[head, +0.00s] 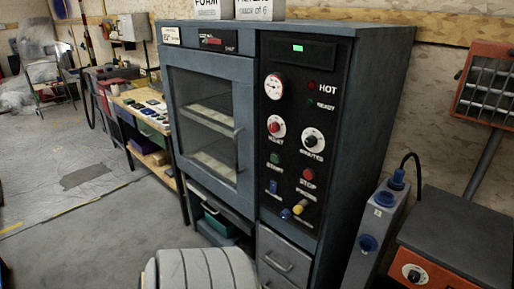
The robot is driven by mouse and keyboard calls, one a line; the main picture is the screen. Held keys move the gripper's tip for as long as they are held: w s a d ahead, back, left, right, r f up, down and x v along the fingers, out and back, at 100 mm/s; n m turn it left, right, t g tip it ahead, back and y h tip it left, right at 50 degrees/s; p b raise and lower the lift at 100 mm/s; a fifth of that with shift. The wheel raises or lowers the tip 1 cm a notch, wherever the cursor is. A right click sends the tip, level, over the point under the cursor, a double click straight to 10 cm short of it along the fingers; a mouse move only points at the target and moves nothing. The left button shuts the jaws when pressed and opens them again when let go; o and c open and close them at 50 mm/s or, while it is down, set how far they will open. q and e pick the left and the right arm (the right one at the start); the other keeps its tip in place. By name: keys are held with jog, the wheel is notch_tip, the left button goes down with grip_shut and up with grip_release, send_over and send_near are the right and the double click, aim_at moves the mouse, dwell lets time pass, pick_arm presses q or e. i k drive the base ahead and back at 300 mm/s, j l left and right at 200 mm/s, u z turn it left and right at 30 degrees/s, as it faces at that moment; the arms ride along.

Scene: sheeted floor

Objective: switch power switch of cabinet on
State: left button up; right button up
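The grey-blue cabinet (336,31) stands upright in the middle of the head view, with a glass-windowed door (243,107) on its left and a black control panel (297,150) on its right. A small blue switch (273,187) sits low on the panel's left side, below a green button (275,158). Its label is too small to read surely, and I cannot tell which way it is set. A small green display (298,48) is lit at the panel's top. Neither of my grippers is in view.
The panel also has a gauge (275,86), two dials, a red button (308,174) and blue and yellow knobs. Drawers (285,258) are below. A grey unit with blue fittings (375,222) and an orange machine (452,262) stand at right. Floor at left is open.

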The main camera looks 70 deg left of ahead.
aim_at(272, 190)
jog(key=u, duration=1.95)
